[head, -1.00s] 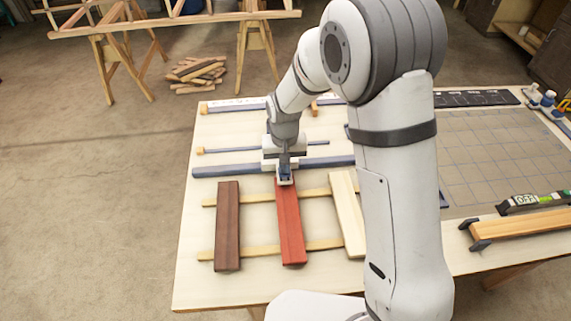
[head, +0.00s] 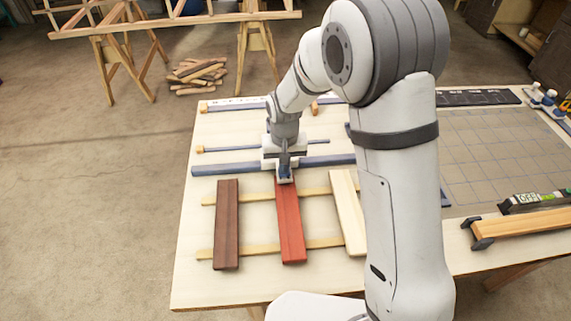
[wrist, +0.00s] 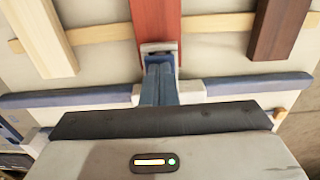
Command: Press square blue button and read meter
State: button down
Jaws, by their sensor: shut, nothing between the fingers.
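My gripper (head: 285,176) points down at the far end of the red lath (head: 290,222), its fingers closed with nothing visible between them. In the wrist view my gripper (wrist: 159,58) has its pale tip over the end of the red lath (wrist: 155,18); I cannot tell whether it touches. A dark device with a pale display reading something like "OFF" (head: 527,198) stands at the right edge behind an orange-brown lath; it looks like the meter. I cannot make out a square blue button in either view.
A dark brown lath (head: 227,225) and a pale lath (head: 346,212) flank the red one across two thin strips. Blue bars lie behind them. A gridded mat (head: 485,150) covers the table's right part. An orange-brown lath (head: 525,226) lies at the right edge.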

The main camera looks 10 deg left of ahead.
notch_tip(320, 180, up, 14)
jog(key=p, duration=0.8)
dwell(0.3)
